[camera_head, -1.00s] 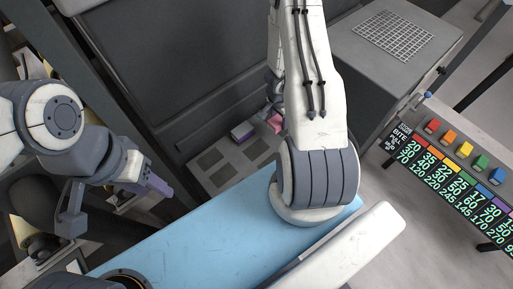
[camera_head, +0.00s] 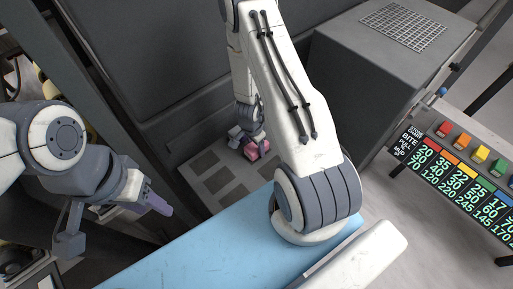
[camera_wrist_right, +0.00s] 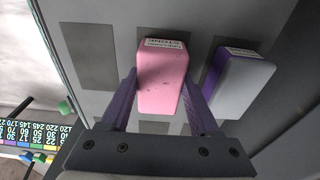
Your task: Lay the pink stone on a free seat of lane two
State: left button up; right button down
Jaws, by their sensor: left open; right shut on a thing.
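The pink stone (camera_head: 257,151) is a rounded block with a white label at one end. In the right wrist view the pink stone (camera_wrist_right: 162,85) sits between the purple fingers of my right gripper (camera_wrist_right: 161,98), which is shut on it. The stone is over the grey slab (camera_head: 188,178); I cannot tell whether it touches it. The slab has rows of dark rectangular seats; one bare seat (camera_wrist_right: 88,52) lies left of the stone in the wrist view. My left gripper (camera_head: 158,205) is open and empty, left of the slab. I cannot read any lane markings.
A grey and purple stone (camera_wrist_right: 243,78) lies on the slab right of the pink one in the wrist view. A blue surface (camera_head: 185,262) lies in front of the slab. A grey box (camera_head: 365,75) and a number board with coloured blocks (camera_head: 455,170) stand to the right.

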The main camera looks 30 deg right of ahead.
aim_at(253, 147)
jog(key=shift+f, duration=0.2)
jog(key=shift+c, duration=0.6)
grip_release()
jog(key=shift+r, duration=0.1)
jog(key=shift+r, duration=0.1)
notch_tip(253, 147, up, 12)
jog(key=a+p, duration=0.1)
jog(key=p, duration=0.7)
jog(key=shift+a, duration=0.2)
